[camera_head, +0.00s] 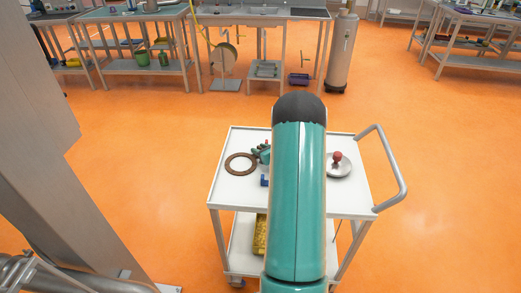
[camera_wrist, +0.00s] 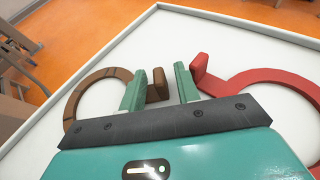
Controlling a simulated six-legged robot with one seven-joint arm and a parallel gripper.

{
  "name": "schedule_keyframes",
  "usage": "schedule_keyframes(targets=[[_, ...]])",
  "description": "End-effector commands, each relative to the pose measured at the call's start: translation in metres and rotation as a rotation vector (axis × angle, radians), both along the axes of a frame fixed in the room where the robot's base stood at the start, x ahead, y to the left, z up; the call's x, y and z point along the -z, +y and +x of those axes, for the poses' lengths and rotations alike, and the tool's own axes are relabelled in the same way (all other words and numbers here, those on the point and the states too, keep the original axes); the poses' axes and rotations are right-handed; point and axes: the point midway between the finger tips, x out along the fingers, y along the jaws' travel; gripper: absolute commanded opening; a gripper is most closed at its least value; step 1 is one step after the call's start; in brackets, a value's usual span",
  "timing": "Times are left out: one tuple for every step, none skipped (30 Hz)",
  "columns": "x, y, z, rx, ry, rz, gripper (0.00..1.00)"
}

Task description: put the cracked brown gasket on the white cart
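The brown gasket (camera_head: 240,164) is a ring lying flat on the left part of the white cart's top (camera_head: 222,193). In the wrist view the brown gasket (camera_wrist: 88,92) is at the left, and its raised brown tab stands between my fingers. My gripper (camera_wrist: 158,76) is open, with a gap visible between the tab and the right finger. In the head view my gripper (camera_head: 261,153) is beside the ring's right edge, partly hidden by my arm. A red ring with a tab (camera_wrist: 235,80) lies right of my fingers.
A silver lid-like disc with a red knob (camera_head: 338,167) is on the cart's right side, by the grey handle (camera_head: 396,170). A small blue piece (camera_head: 264,181) lies near my arm. A yellow item (camera_head: 260,236) is on the lower shelf. Orange floor surrounds the cart.

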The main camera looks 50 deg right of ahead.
Motion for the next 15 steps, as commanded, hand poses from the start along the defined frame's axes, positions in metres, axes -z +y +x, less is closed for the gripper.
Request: schedule_keyframes(targets=[[-0.002, 0.000, 0.000, 0.000, 0.000, -0.001, 0.32], [-0.004, 0.000, -0.001, 0.000, 0.000, 0.000, 0.32], [-0.004, 0.000, -0.005, 0.001, 0.000, 0.000, 0.32], [-0.006, 0.000, -0.008, 0.001, 0.000, 0.000, 0.32], [-0.008, 0.000, -0.011, 0.001, -0.001, -0.002, 0.32], [-0.010, 0.001, -0.018, 0.002, 0.000, -0.001, 0.32], [-0.012, 0.002, -0.022, 0.002, 0.000, -0.001, 0.32], [-0.015, 0.003, -0.028, 0.003, 0.000, -0.001, 0.32], [-0.018, 0.004, -0.036, 0.003, -0.001, 0.000, 0.32], [-0.021, 0.004, -0.042, 0.003, -0.001, 0.000, 0.32], [-0.024, 0.005, -0.049, 0.003, -0.001, -0.001, 0.32], [-0.027, 0.007, -0.057, 0.003, 0.000, 0.000, 0.32], [-0.030, 0.007, -0.063, 0.004, -0.001, -0.001, 0.32], [-0.032, 0.008, -0.069, 0.003, -0.001, 0.000, 0.32], [-0.035, 0.009, -0.077, 0.003, 0.000, -0.001, 0.32]])
